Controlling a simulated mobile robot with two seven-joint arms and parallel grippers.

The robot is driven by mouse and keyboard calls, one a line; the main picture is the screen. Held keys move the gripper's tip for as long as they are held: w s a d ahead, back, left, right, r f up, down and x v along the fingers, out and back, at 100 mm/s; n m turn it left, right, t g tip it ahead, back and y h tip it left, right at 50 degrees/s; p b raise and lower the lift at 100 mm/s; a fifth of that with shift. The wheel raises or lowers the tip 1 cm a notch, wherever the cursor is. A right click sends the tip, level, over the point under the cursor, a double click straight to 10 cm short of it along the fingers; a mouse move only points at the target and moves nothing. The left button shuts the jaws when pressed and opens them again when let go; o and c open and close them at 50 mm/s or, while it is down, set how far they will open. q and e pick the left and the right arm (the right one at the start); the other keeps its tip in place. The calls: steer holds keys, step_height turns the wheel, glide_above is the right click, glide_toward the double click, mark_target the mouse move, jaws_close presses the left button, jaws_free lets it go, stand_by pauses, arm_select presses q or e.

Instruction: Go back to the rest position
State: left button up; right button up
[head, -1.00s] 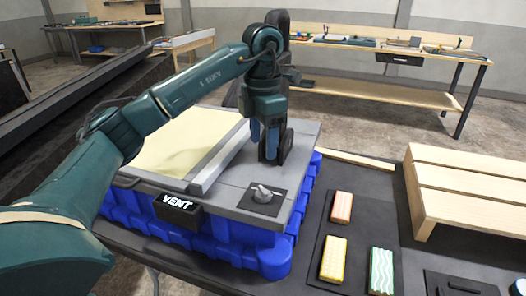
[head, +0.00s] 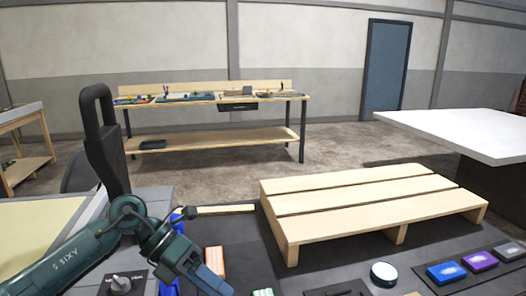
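My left arm comes in from the lower left in the head view, folded low over the console. My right gripper is out of view. A tall black handle (head: 98,130) stands up at the left, apart from the gripper. A small grey knob (head: 121,284) sits on the grey console top.
An orange block (head: 215,261) lies on the dark table, close to the gripper. A slatted wooden pallet (head: 365,205) stands on the right. A round teal-and-white item (head: 383,273) and blue (head: 446,272) and purple (head: 480,261) blocks lie at front right.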

arm_select(q)
steer(key=s+d+r+n+t+h, duration=0.25)
steer(key=d+n+t+h, duration=0.45)
steer(key=n+h, duration=0.4)
steer(key=s+a+f+n+t+y, duration=0.2)
steer(key=a+f+n+t+y, duration=0.1)
steer(key=f+n+y, duration=0.2)
steer(key=s+a+f+n+t+y+p, duration=0.1)
steer(key=a+f+n+t+y, duration=0.2)
steer(key=f+n, duration=0.6)
steer(key=s+a+f+n+t+y, duration=0.2)
steer(key=f+n+y, duration=0.5)
steer(key=n, duration=0.6)
steer(key=shift+s+a+n+t+y, duration=0.35)
steer(key=shift+a+t+y, duration=0.25)
steer(key=shift+a, duration=0.6)
steer(key=s+f+g, duration=0.1)
steer(key=s+f, duration=0.1)
steer(key=s+a+f+n+g, duration=0.1)
steer(key=s, duration=0.1)
steer(key=s+f+n+g+y, duration=0.1)
steer(key=s+f, duration=0.1)
steer(key=shift+s+a+f, duration=0.2)
steer(key=shift+a+f, duration=0.05)
steer(key=shift+f, duration=0.05)
steer(key=shift+c, duration=0.3)
